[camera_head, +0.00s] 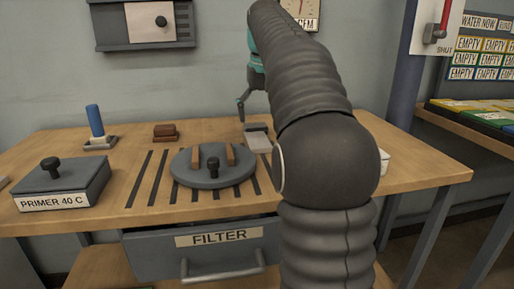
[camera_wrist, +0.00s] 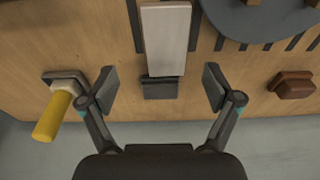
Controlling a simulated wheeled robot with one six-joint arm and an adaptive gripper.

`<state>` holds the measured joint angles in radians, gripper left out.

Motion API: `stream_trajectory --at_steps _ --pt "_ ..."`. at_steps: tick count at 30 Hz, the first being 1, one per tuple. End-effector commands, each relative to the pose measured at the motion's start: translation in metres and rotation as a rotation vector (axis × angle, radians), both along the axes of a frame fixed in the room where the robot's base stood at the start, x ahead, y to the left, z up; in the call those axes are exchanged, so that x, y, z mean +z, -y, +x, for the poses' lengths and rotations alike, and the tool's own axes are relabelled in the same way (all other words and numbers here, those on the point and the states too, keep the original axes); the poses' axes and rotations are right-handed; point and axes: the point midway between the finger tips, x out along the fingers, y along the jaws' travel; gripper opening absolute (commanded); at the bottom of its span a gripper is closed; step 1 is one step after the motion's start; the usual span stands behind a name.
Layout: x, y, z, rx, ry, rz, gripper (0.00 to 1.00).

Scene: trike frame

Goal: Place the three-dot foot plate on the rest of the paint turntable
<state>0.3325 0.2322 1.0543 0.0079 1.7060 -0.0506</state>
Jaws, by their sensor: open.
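The paint turntable (camera_head: 213,183) is a round grey disc with two brown wooden rest bars and a black knob, in the middle of the bench. Part of its disc shows at the top right in the wrist view (camera_wrist: 268,22). A flat pale grey plate (camera_wrist: 165,40) with a dark block at its near end (camera_wrist: 160,90) lies on the bench beside it; it also shows right of the turntable in the head view (camera_head: 259,143). No dots are readable on it. My gripper (camera_wrist: 160,86) is open above the dark block, one finger on each side, apart from it.
A yellow-handled item (camera_wrist: 53,117) and a brown block (camera_wrist: 293,85) flank my gripper. A blue-handled item (camera_head: 95,121) and the PRIMER 40 C box (camera_head: 62,183) stand left. My arm hides the bench's right part. Dark stripes mark the bench around the turntable.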

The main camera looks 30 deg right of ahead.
Motion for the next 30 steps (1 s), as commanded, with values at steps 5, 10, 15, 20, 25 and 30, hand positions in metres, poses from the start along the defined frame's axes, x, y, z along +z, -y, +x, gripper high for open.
stream_trajectory --at_steps 5,10,15,20,25,30 --pt "-0.011 -0.001 0.002 0.002 0.001 -0.001 0.90" --pt "-0.030 -0.004 0.007 0.004 -0.001 0.000 0.90" --pt "-0.052 -0.007 0.011 0.002 -0.002 0.001 0.90" --pt "-0.061 -0.006 0.013 0.001 0.000 0.001 0.90" --pt "-0.061 -0.006 0.013 0.001 0.000 0.001 0.90" --pt "-0.061 -0.006 0.013 0.001 0.000 0.001 0.60"
